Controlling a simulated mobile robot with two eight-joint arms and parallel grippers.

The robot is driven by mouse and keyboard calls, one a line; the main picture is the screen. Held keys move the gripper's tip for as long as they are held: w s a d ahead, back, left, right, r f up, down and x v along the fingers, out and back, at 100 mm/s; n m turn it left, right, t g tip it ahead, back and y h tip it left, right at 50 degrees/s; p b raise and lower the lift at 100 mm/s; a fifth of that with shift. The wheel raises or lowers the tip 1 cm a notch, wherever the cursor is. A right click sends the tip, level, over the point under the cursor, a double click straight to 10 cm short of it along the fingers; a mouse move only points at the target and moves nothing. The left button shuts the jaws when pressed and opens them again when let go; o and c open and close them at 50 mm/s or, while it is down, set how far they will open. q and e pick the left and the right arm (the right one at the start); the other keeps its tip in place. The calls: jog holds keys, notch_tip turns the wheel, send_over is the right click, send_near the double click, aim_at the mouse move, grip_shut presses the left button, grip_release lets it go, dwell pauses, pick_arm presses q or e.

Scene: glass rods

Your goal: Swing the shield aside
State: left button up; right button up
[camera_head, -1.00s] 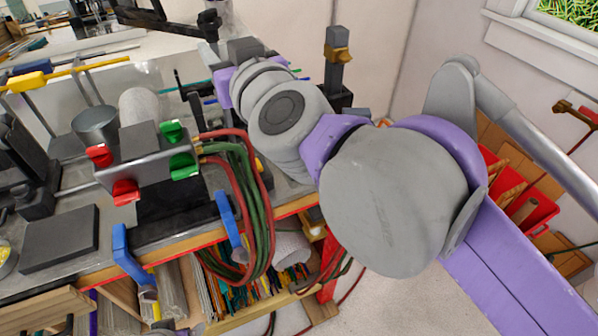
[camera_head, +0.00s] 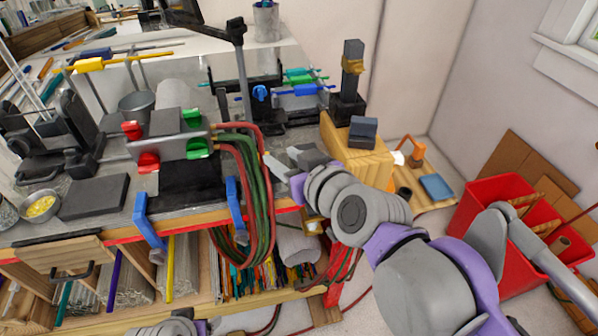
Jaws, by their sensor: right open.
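A pale, see-through panel (camera_head: 215,58) also stands behind the tools. My right gripper (camera_head: 284,161) is open and empty at the bench's right end, beside the red and green hoses, well in front of and below the dark arm. My left gripper is not in view; only a bit of my left arm shows at the bottom edge.
A torch block with red and green knobs (camera_head: 165,140) stands mid-bench, its hoses (camera_head: 250,185) looping over the front edge. Blue clamps (camera_head: 148,222) grip that edge. A wooden block (camera_head: 355,150) stands right of the bench, a red bin (camera_head: 480,215) farther right.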

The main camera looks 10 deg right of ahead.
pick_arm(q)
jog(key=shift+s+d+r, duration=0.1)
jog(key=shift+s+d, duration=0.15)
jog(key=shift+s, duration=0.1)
pick_arm(e)
jog(key=shift+s+d+f+g, duration=0.15)
jog(key=shift+s+d+f, duration=0.15)
jog(key=shift+f, duration=0.2)
jog(key=shift+s+d+f+g, duration=0.2)
jog(key=shift+s+f, duration=0.1)
jog(key=shift+f, duration=0.15)
